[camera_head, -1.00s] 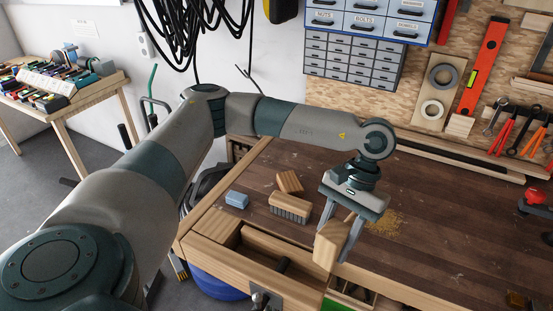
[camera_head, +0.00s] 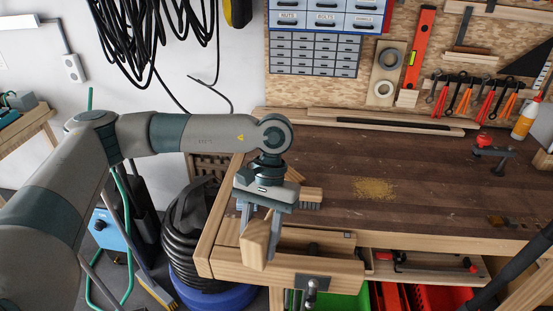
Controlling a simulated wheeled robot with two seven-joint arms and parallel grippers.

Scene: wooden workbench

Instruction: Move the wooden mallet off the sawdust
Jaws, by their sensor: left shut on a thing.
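The wooden mallet shows as a pale wooden block (camera_head: 255,243) between the fingers of my left gripper (camera_head: 259,236). The gripper points down and is shut on it, over the front left part of the bench by the wooden drawer. The mallet's handle cannot be made out. The sawdust (camera_head: 374,188) is a tan patch on the dark bench top (camera_head: 420,210), right of and farther back than the gripper. Nothing lies on the visible patch. My right gripper is not in view.
A brush (camera_head: 311,197) and a wooden block (camera_head: 293,175) sit close behind my left gripper, partly hidden. The open drawer (camera_head: 310,240) is at the front. The bench top around the sawdust is clear.

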